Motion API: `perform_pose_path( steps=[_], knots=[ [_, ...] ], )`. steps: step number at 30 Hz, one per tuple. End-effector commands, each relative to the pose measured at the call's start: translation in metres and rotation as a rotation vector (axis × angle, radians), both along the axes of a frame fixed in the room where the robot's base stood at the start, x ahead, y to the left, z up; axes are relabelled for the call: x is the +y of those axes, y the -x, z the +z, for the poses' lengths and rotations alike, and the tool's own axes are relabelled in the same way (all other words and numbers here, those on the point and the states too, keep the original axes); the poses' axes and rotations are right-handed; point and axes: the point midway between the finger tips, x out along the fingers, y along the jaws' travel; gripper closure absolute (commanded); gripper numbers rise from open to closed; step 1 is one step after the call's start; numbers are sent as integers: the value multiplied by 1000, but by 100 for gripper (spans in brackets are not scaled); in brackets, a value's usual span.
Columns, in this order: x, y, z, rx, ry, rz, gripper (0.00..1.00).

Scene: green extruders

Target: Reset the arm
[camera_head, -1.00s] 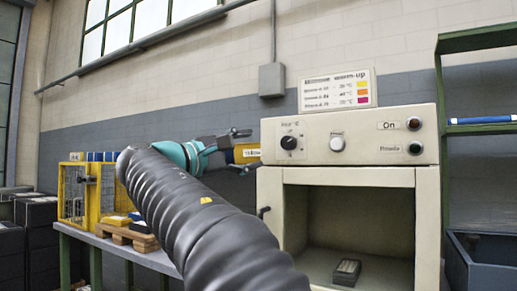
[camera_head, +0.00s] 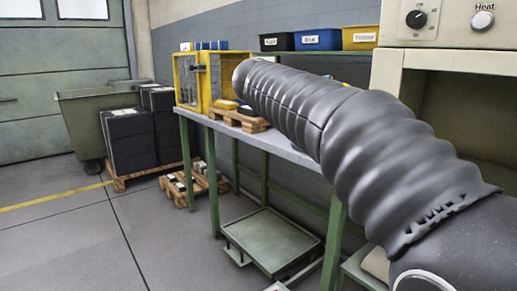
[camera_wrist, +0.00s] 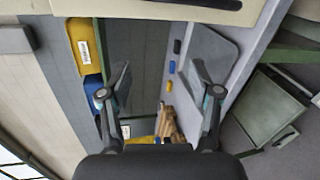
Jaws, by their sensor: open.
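My arm in its ribbed grey sleeve crosses the right half of the head view, from the lower right corner toward the yellow cage. My gripper is hidden there. In the wrist view my gripper (camera_wrist: 161,76) shows two fingers spread well apart, with nothing between them. The bench (camera_head: 288,150) also shows in the head view, partly covered by my arm.
A yellow cage (camera_head: 188,81) and a wooden pallet (camera_head: 240,121) stand on the bench. Labelled bins (camera_head: 319,39) sit on a shelf behind. The oven-like machine (camera_head: 440,100) is at right. Black crates (camera_head: 126,140) and a green cart (camera_head: 80,110) stand left. Floor at front left is clear.

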Motion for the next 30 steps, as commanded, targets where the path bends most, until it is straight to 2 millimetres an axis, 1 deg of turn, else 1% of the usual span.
perform_pose_path(
  steps=[1, 2, 3, 5, 6, 8, 9, 11, 12, 14, 15, 17, 18, 20, 21, 24, 27, 29, 30],
  knots=[
    [1, 6, -30, 29, -87, 25, 37],
    [3, 11, -48, 44, -145, 37, 37],
    [5, 18, -72, 64, -222, 47, 37],
    [8, 33, -107, 90, -341, 54, 37],
    [10, 45, -128, 104, -421, 52, 37],
    [13, 66, -159, 121, -544, 39, 37],
    [15, 81, -179, 129, -626, 26, 37],
    [19, 107, -207, 136, -749, -3, 37],
    [22, 124, -224, 137, -831, -26, 37],
    [25, 152, -248, 134, -949, -67, 37],
    [28, 169, -263, 128, -1023, -96, 37],
    [32, 195, -282, 117, -1126, -141, 37],
    [34, 212, -294, 107, -1187, -173, 37],
    [36, 235, -310, 90, -1272, -215, 37],
    [37, 250, -319, 78, -1319, -241, 37],
    [37, 282, -337, 48, -1405, -293, 37],
    [32, 303, -345, 12, -1438, -319, 37],
    [27, 309, -343, -15, -1441, -320, 37],
    [25, 310, -339, -36, -1443, -315, 37]
  ],
)
